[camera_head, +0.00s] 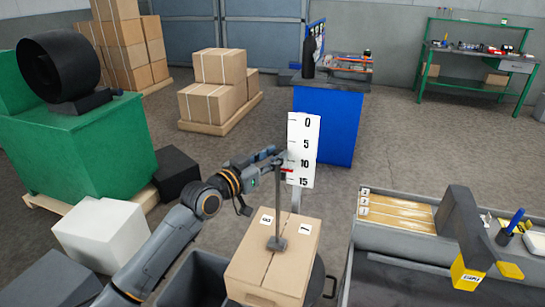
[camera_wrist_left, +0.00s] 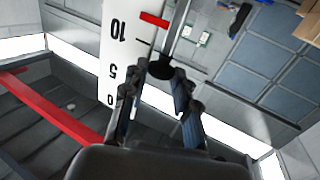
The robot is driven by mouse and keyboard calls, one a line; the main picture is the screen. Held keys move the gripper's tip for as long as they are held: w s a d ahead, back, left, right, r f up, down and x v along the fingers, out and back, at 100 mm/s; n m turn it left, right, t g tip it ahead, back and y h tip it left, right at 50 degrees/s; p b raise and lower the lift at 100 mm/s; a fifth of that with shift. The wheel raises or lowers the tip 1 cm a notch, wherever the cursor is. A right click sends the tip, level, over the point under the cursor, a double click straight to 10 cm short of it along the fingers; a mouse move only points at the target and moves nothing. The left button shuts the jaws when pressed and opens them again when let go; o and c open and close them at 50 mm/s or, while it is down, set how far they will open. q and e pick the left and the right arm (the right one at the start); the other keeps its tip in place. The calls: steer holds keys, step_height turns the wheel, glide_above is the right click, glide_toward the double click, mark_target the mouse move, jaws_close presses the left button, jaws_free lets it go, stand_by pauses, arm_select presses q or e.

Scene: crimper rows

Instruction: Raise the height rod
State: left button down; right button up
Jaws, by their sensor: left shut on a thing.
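The height rod (camera_head: 278,205) is a thin grey upright rod. Its foot rests on top of a cardboard box (camera_head: 256,261). Beside it stands a white scale board (camera_head: 310,137) marked 0 at the top down to 15. A red pointer (camera_head: 286,171) sits between 10 and 15; it also shows in the left wrist view (camera_wrist_left: 154,19), next to the 10. My left gripper (camera_head: 275,156) is at the rod's top. In the left wrist view its fingers (camera_wrist_left: 160,92) close around the rod's dark round knob (camera_wrist_left: 160,70). My right gripper is not in view.
A grey bench (camera_head: 385,242) with an orange tray (camera_head: 398,211) and a yellow-black device (camera_head: 467,245) stands at right. A blue cabinet (camera_head: 325,123) is behind the scale. A green cabinet (camera_head: 85,145) and a white box (camera_head: 103,232) are at left. Open floor lies behind.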

arm_select(q)
step_height(320, 180, up, 15)
steer(key=p, duration=0.8)
steer(key=shift+r, duration=0.15)
steer(key=c, duration=1.1)
jaws_free()
steer(key=shift+o, duration=0.2)
steer(key=shift+f, duration=0.2)
steer(key=v, duration=1.2)
